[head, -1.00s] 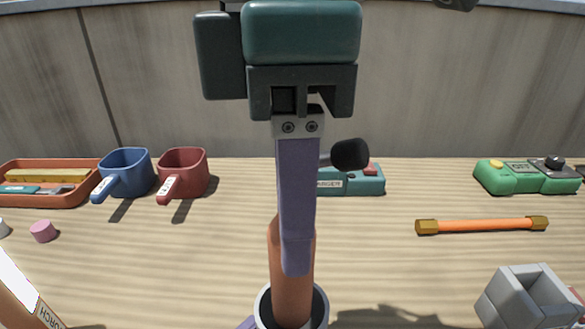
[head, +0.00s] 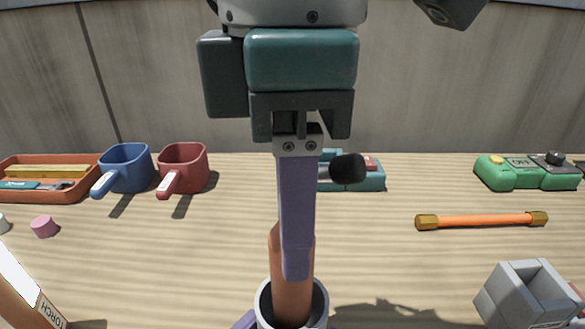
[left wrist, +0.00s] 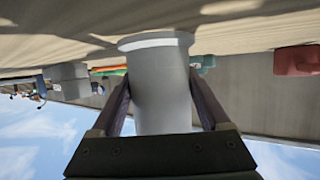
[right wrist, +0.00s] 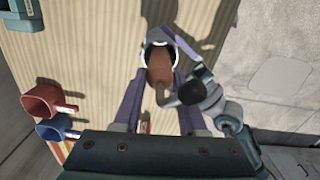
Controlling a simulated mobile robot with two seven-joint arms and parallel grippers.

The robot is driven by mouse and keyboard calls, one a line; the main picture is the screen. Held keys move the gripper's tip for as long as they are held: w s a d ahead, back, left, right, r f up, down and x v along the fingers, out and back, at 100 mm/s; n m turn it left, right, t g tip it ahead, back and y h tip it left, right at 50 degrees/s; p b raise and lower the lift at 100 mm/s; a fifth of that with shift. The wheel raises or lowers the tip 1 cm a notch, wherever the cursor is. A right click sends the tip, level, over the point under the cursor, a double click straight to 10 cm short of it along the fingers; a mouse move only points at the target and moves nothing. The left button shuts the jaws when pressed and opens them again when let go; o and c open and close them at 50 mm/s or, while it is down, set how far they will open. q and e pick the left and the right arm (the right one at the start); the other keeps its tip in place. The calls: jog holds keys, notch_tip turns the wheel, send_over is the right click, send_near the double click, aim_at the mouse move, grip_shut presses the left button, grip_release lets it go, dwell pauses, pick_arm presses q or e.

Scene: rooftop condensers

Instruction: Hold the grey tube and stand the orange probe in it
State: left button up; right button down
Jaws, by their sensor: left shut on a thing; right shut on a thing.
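The orange-brown probe (head: 291,262), with a dark knob (head: 348,168) on a side arm, is upright in my right gripper (head: 296,270), which is shut on it. The probe also shows in the right wrist view (right wrist: 159,68). The grey tube (head: 322,300) stands at the bottom centre of the head view, its mouth around the probe's lower end. How deep the probe sits is hidden. My left gripper (left wrist: 158,90) is shut on the tube, one finger on each side. In the head view only its purple fingertips show beside the tube.
A blue cup (head: 126,167), a red cup (head: 184,167) and an orange tray (head: 45,195) stand left. A teal box (head: 372,180) is behind my right gripper. An orange rod with brass ends (head: 480,221), a green box (head: 525,176) and a grey block (head: 520,300) are right.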

jog(key=shift+f, duration=0.15)
jog(key=shift+c, duration=1.9)
grip_release()
notch_tip(320, 180, up, 12)
pick_arm(q)
jog(key=o, duration=1.3)
jog(key=shift+s, duration=0.1)
